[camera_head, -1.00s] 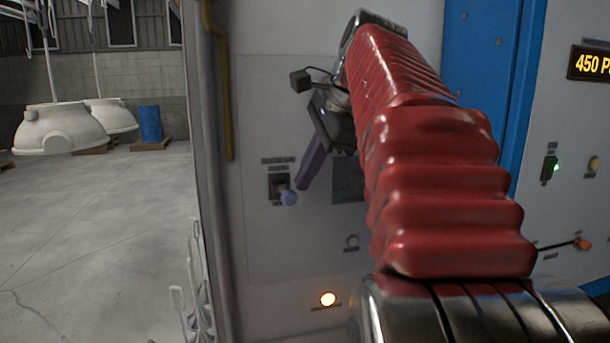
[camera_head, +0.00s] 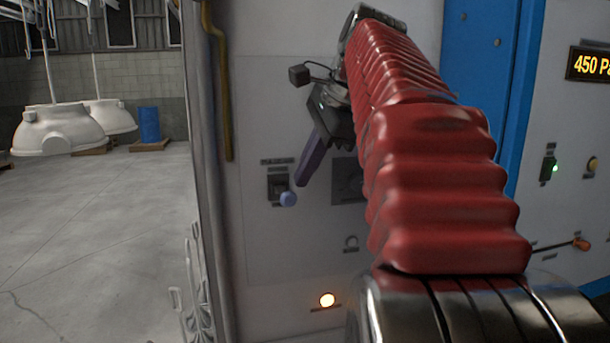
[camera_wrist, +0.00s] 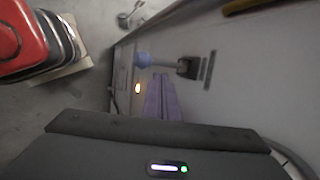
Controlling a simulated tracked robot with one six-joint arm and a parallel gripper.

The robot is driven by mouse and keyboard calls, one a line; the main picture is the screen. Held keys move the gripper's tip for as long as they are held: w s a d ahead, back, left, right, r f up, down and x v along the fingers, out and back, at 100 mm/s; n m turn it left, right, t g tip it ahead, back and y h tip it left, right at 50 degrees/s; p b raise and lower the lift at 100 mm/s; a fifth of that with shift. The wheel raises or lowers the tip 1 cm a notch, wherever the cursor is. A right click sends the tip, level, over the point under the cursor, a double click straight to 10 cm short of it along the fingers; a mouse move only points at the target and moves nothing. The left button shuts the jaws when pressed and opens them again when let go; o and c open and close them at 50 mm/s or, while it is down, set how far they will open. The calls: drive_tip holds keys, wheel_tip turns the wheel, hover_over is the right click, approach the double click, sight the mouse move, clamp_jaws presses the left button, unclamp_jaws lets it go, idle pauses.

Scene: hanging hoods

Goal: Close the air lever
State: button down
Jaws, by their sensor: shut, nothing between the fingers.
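A small lever with a pale blue knob (camera_head: 288,199) sits on a dark switch base (camera_head: 277,185) on the grey panel, its knob pointing down and to the right. I cannot read its label to confirm it is the air lever. My gripper (camera_head: 301,181) is shut and empty, its purple fingers pointing down just above and right of the knob. In the wrist view the blue knob (camera_wrist: 143,60) and dark base (camera_wrist: 188,68) lie just beyond the tips of the purple fingers (camera_wrist: 162,78). Contact with the knob cannot be told.
An orange-tipped lever (camera_head: 580,244) and a green-lit switch (camera_head: 549,168) are on the panel at right. A lit orange lamp (camera_head: 327,300) is below. A yellow pipe (camera_head: 222,90) runs down the panel's left side. Hanging white hoods (camera_head: 58,130) stand over open floor at left.

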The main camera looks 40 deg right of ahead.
drive_tip(key=shift+r, duration=0.4)
drive_tip(key=shift+d+f, duration=0.1)
drive_tip(key=s+d+r, duration=0.2)
drive_tip(key=d+r, duration=0.3)
drive_tip(key=r, duration=0.2)
drive_tip(key=shift+s+r, duration=0.15)
drive_tip(key=shift+s, duration=0.2)
idle(1.0)
drive_tip(key=shift+d, duration=0.1)
idle(0.7)
